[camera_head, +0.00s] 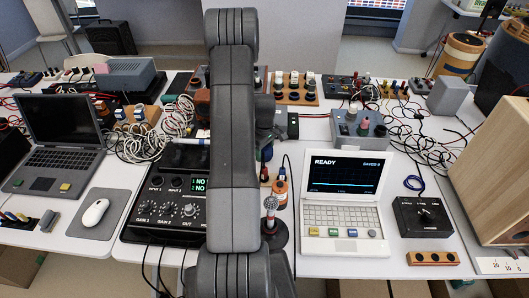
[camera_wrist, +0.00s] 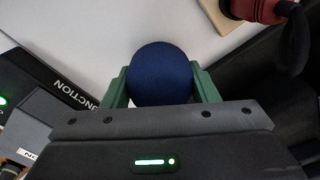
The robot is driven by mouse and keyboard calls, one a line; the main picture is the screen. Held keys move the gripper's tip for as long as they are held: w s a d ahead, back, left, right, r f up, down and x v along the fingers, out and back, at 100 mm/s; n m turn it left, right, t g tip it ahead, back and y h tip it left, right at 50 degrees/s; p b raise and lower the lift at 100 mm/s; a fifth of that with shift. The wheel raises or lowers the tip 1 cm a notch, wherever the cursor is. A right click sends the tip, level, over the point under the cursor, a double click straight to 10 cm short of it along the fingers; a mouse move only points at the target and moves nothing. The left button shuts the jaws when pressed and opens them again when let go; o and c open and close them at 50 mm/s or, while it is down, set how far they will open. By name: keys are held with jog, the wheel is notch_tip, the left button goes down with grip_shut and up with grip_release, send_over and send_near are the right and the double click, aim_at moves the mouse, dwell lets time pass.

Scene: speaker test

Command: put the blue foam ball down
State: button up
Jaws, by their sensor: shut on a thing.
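The blue foam ball (camera_wrist: 160,73) shows in the wrist view, between the two green fingers of my gripper (camera_wrist: 160,84). The fingers touch it on its left and right sides, and my gripper is shut on it. White surface shows behind the ball, but I cannot tell how high above it the ball is. In the head view my own arm covers the middle of the table, and the ball and gripper are hidden there.
The white table (camera_head: 95,247) is crowded. A black mixer box (camera_head: 172,208), a white laptop (camera_head: 343,205), a microphone (camera_head: 270,205), a dark laptop (camera_head: 62,145) and a wooden speaker (camera_head: 495,170) stand on it. Tangled cables lie at the back. A small clear patch lies by the mouse (camera_head: 95,212).

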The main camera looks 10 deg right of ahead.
jog(key=shift+f, duration=0.75)
jog(key=shift+f, duration=0.1)
jog(key=shift+f, duration=0.15)
jog(key=o, duration=0.9)
jog(key=shift+o, duration=0.2)
notch_tip(320, 180, up, 13)
jog(key=shift+f+b, duration=0.2)
jog(key=shift+b, duration=0.9)
